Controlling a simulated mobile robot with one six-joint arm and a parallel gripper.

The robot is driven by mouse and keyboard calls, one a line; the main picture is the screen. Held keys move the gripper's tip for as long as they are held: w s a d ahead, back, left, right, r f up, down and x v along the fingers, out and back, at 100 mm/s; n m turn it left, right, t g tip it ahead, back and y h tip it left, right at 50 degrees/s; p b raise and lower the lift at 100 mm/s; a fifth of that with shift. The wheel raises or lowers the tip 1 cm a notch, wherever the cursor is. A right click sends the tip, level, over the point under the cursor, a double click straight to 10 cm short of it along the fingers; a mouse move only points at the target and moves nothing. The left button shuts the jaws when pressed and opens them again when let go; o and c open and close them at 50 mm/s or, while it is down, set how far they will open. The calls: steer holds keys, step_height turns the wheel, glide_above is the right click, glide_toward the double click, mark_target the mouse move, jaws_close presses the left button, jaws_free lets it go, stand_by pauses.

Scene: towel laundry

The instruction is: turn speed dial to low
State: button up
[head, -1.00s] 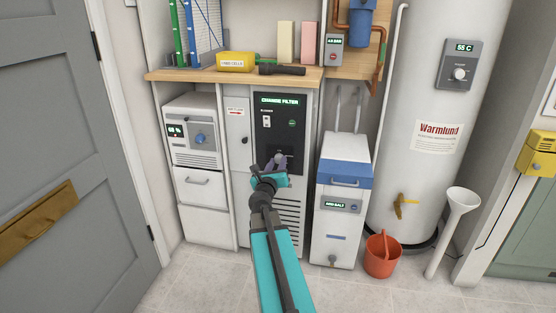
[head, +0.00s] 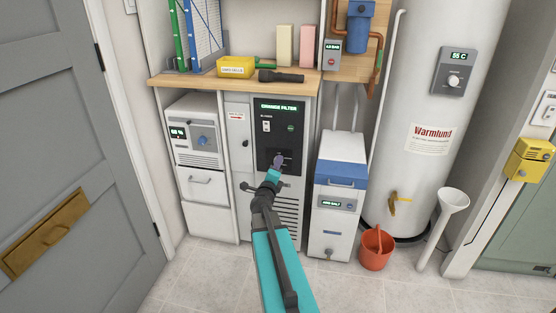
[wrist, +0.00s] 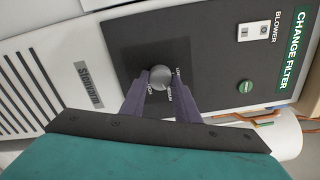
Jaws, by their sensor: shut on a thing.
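The speed dial is a round grey knob (wrist: 162,76) on a dark panel of the white cabinet. Small white labels surround it; one seems to read LOW and another HIGH, though they are tiny. I cannot make out a pointer on the knob. My gripper (wrist: 160,90) has its two dark fingers on either side of the knob and is shut on it. In the head view my gripper (head: 278,162) reaches the lower part of the dark panel (head: 281,142) and hides the knob.
The same panel carries a lit CHANGE FILTER display (head: 278,106), a white blower switch (head: 266,127) and a green button (head: 291,127). A wooden shelf (head: 235,84) juts out above. A white-and-blue box (head: 340,180) stands close on the right.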

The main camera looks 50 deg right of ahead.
steer(key=shift+w+a+r+n+p, duration=0.1)
steer(key=shift+w+n+p, duration=0.05)
steer(key=shift+n+p, duration=3.05)
steer(key=shift+w+a+r+n+p, duration=0.1)
steer(key=shift+w+n+p, duration=0.05)
steer(key=shift+n+p, duration=3)
steer(key=shift+n+b, duration=0.55)
steer(key=shift+n, duration=0.2)
steer(key=o, duration=1)
steer(key=shift+o, duration=0.2)
steer(key=shift+s, duration=0.1)
steer(key=shift+f, duration=0.1)
